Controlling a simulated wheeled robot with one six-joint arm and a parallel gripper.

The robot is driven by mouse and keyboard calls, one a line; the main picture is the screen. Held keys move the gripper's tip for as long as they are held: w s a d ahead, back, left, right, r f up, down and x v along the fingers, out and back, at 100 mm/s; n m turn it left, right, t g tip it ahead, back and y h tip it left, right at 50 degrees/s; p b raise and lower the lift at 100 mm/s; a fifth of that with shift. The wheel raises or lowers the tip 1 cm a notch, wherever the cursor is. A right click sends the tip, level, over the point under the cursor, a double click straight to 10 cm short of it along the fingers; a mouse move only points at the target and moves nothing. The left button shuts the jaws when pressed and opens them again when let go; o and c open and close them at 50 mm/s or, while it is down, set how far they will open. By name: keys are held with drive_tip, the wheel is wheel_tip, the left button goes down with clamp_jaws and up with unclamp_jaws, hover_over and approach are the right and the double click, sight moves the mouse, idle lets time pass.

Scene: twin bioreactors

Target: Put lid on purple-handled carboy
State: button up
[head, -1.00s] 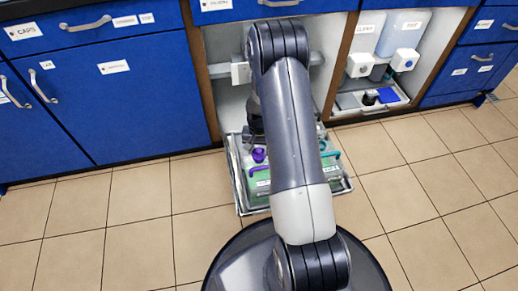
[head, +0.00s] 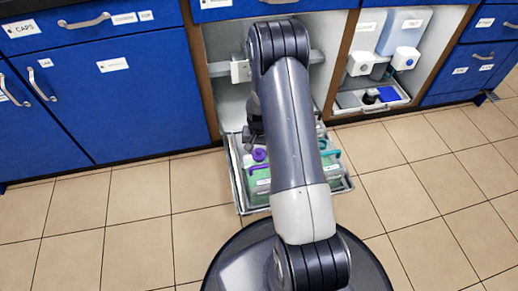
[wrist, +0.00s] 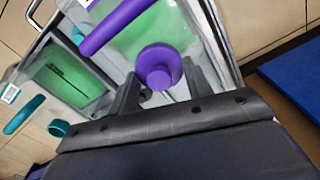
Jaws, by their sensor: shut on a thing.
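The purple lid (wrist: 160,66) is a round cap with a raised rim, between the fingers of my gripper (wrist: 161,78) in the wrist view. My gripper is shut on it. The purple handle (wrist: 116,26) of a carboy with green contents lies just beyond the lid, up and left.
A second carboy with green contents has a teal handle (wrist: 24,115); a teal ring-like piece (wrist: 58,128) is beside it. The carboys stand in a grey pulled-out tray (head: 239,203). Blue cabinets (head: 120,95) flank the open bay. Tiled floor (head: 140,235) is clear.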

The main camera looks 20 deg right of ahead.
drive_tip(key=o, duration=1.5)
drive_tip(key=shift+r+p, duration=2.15)
drive_tip(key=shift+r, duration=0.9)
drive_tip(key=shift+c, duration=0.4)
clamp_jaws()
